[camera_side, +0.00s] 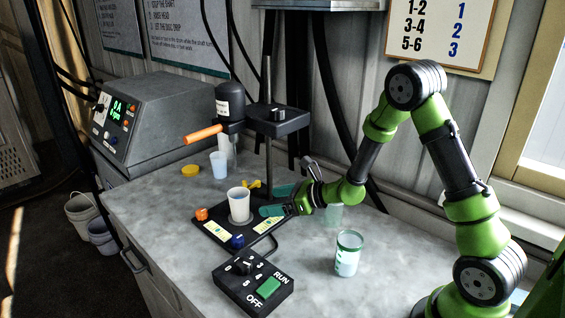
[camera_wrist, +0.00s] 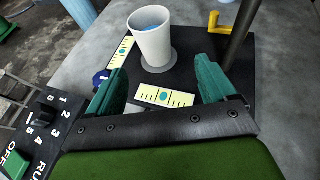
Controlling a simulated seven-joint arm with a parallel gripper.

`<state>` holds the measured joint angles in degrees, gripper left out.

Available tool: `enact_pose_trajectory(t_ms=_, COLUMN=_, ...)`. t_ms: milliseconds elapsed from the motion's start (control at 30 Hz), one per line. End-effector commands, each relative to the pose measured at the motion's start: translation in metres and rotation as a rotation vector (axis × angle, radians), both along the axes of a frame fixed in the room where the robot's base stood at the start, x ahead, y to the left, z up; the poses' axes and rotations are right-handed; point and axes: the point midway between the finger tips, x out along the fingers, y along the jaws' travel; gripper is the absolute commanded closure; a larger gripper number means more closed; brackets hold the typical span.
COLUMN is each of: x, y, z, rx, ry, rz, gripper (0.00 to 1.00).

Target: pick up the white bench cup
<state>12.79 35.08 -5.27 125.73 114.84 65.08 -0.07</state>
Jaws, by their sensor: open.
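The white bench cup (camera_side: 239,207) stands upright on the black base plate (camera_side: 262,226) of the disperser stand. In the wrist view the cup (camera_wrist: 151,45) is ahead of my gripper, with something blue visible inside it. My gripper (camera_side: 274,201) is low, just right of the cup in the side view. Its teal fingers are spread wide and empty. In the wrist view the gripper (camera_wrist: 161,68) has one finger to each side, with the cup beyond the fingertips. I see no contact between the fingers and the cup.
The stand's pole (camera_side: 268,130) and yellow lever (camera_wrist: 216,24) are close to the cup. An orange knob (camera_side: 201,214) and blue knob (camera_side: 237,241) sit on the plate's edge. A control box (camera_side: 252,281) is in front. A green-rimmed jar (camera_side: 348,254) stands to the right.

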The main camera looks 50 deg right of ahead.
Motion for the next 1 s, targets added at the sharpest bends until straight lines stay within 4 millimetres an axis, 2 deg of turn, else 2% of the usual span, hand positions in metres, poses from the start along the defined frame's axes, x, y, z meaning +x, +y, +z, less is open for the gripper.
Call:
enact_pose_trajectory(t_ms=100, x=0.022, y=0.011, z=-0.011, rx=0.0, ry=0.002, rz=0.004, gripper=0.16)
enact_pose_trajectory(t_ms=300, x=0.048, y=0.021, z=-0.022, rx=-0.002, ry=0.001, rz=0.003, gripper=0.16)
enact_pose_trajectory(t_ms=533, x=0.061, y=0.03, z=-0.028, rx=-0.001, ry=0.001, rz=0.004, gripper=0.16)
enact_pose_trajectory(t_ms=800, x=0.091, y=0.048, z=-0.041, rx=-0.002, ry=0.0, rz=0.004, gripper=0.16)
enact_pose_trajectory(t_ms=1000, x=0.096, y=0.049, z=-0.042, rx=-0.001, ry=0.001, rz=0.003, gripper=0.16)
